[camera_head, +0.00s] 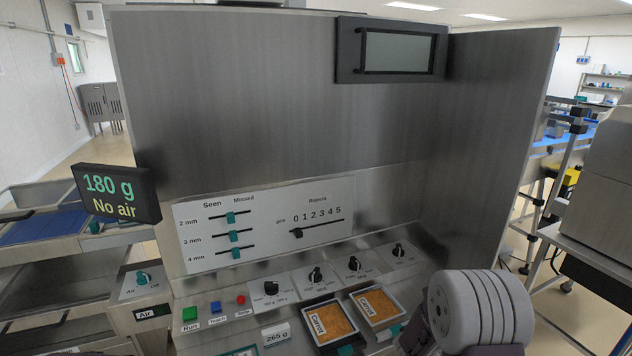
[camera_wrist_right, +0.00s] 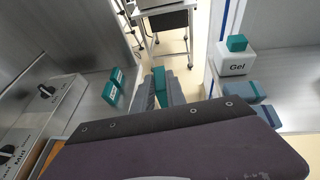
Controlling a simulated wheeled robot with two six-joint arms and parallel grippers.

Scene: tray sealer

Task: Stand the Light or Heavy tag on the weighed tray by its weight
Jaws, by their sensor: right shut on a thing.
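Two trays of orange food labelled Carrot, a left one (camera_head: 331,324) and a right one (camera_head: 378,307), sit side by side on the machine's front ledge. My right gripper's fingers are hidden in the head view. My left gripper is not in view.
A sign (camera_head: 116,194) reads 180 g, No air. The sealer's slider panel (camera_head: 262,227), knobs (camera_head: 315,276) and green Run button (camera_head: 190,314) lie behind and left of the trays. A white Gel container (camera_wrist_right: 237,63) stands at the right in the wrist view.

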